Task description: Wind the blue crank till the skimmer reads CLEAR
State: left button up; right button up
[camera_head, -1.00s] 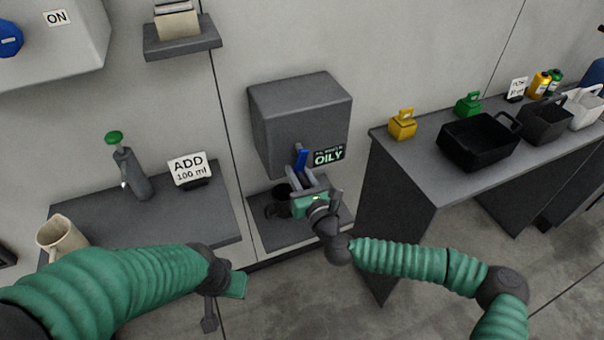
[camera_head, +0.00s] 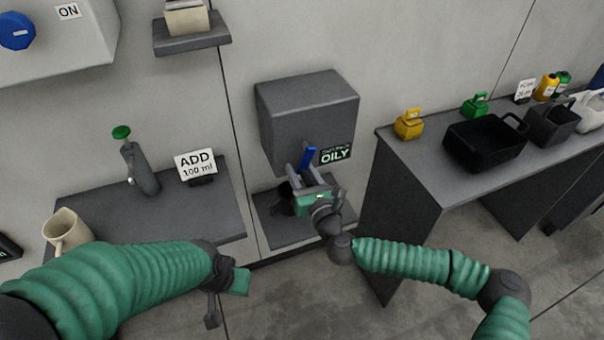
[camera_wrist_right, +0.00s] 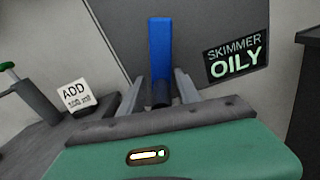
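The skimmer is a grey box (camera_head: 305,105) on the wall. Its blue crank (camera_head: 308,157) sticks up at the lower front and also shows in the right wrist view (camera_wrist_right: 160,48). The skimmer's sign (camera_head: 335,155) reads OILY, and the same sign is legible in the right wrist view (camera_wrist_right: 236,55). My right gripper (camera_head: 300,175) is at the crank. In the right wrist view its two fingers (camera_wrist_right: 158,90) stand apart on either side of the crank's lower end, with gaps. My left gripper (camera_head: 212,312) hangs low, away from the skimmer; its fingers are hard to make out.
A dark cup (camera_head: 283,197) on a low shelf is partly hidden by my right gripper. A left bench holds a mug (camera_head: 66,231), a green-topped dispenser (camera_head: 139,168) and an ADD 100 ml sign (camera_head: 195,163). A right table (camera_head: 421,169) holds bins and bottles.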

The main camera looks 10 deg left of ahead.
jog(key=p+v, duration=0.1)
jog(key=v, duration=1.6)
